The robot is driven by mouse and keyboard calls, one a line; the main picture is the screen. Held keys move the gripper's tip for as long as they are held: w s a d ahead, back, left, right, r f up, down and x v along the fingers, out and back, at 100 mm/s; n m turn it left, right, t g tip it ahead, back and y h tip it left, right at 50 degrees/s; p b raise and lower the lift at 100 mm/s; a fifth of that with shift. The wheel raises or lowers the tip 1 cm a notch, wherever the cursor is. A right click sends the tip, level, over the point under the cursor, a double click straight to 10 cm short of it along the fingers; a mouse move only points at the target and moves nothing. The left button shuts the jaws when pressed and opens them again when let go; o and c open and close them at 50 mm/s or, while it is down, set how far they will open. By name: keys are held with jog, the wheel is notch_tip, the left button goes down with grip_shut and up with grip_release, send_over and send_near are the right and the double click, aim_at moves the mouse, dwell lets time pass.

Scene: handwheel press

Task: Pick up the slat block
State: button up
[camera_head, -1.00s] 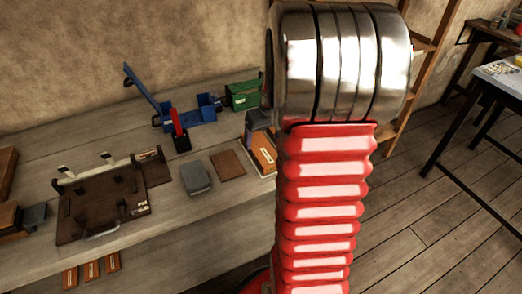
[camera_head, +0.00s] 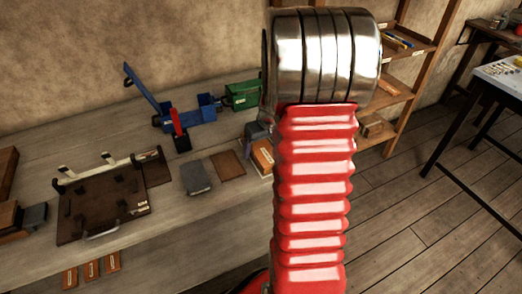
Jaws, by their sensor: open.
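I cannot tell for sure which thing is the slat block. An orange block (camera_head: 262,156) with a pale label sits at the right end of the bench, partly hidden by my arm. A dark grey piece (camera_head: 255,131) shows just behind it, also partly covered. A grey block (camera_head: 196,178) lies flat on the bench, with a thin brown plate (camera_head: 227,165) to its right. My arm's red bellows and metal end fill the middle of the view. My gripper does not show; it is hidden behind or beyond the arm.
The wooden bench (camera_head: 170,226) also holds a dark brown fixture (camera_head: 103,205) with upright clips, a blue press (camera_head: 200,112) with a raised lever, a red-handled tool (camera_head: 178,125) and a green box (camera_head: 242,95). Shelves (camera_head: 392,93) and a table (camera_head: 500,80) stand right.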

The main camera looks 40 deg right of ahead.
aim_at(262, 148)
dwell(0.5)
jog(key=c, duration=1.3)
jog(key=shift+c, duration=0.2)
jog(key=shift+r, duration=0.1)
notch_tip(262, 148, up, 10)
dwell(0.4)
